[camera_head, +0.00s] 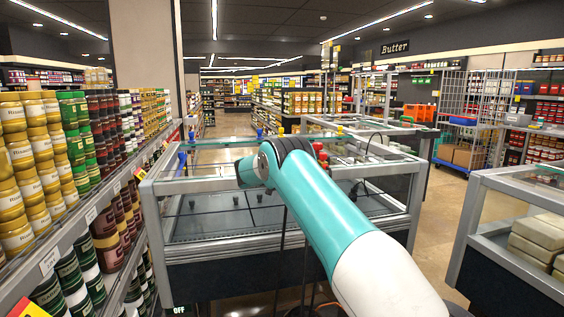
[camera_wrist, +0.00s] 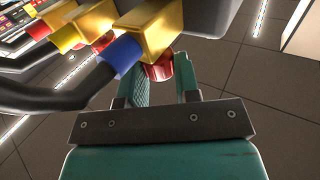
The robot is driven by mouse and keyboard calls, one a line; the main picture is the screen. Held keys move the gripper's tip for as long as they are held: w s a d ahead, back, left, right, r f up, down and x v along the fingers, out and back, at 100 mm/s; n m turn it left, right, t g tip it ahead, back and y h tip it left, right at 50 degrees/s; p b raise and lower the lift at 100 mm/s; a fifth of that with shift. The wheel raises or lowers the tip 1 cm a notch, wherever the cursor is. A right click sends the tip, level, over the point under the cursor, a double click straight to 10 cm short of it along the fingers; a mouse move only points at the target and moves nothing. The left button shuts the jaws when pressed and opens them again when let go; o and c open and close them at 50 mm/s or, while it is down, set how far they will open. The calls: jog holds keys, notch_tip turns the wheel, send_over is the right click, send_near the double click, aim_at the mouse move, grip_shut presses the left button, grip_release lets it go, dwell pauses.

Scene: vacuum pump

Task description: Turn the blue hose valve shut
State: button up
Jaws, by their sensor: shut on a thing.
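In the wrist view a yellow valve body (camera_wrist: 155,30) carries a blue collar (camera_wrist: 119,57) with a black hose (camera_wrist: 60,98) running left from it. A red knob (camera_wrist: 158,72) sits at the underside of this body. My gripper (camera_wrist: 161,66) has one teal finger on each side of the red knob and is shut on it. The finger tips are partly hidden by the valve body. How far the knob is turned cannot be told. In the head view my arm reaches over the glass-topped case, and its gripper fingers cannot be made out.
More yellow valve bodies with a yellow collar (camera_wrist: 64,40) and a red collar (camera_wrist: 38,30) stand beside the blue one. In the head view a glass-topped case (camera_head: 205,241) stands ahead, a stocked shelf (camera_head: 75,240) at left and another case (camera_head: 510,262) at right.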

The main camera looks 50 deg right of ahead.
jog(key=shift+w+f+m+g+b, duration=0.2)
jog(key=shift+m+g+b, duration=0.1)
jog(key=shift+g+b, duration=0.15)
jog(key=shift+w+r+m+g+h, duration=0.1)
jog(key=shift+r+m+g+h, duration=0.15)
jog(key=shift+m+g+h, duration=0.35)
jog(key=shift+g, duration=0.55)
jog(key=shift+m+g, duration=0.3)
jog(key=shift+m, duration=0.1)
jog(key=o, duration=0.9)
jog(key=shift+o, duration=0.2)
jog(key=shift+a, duration=0.2)
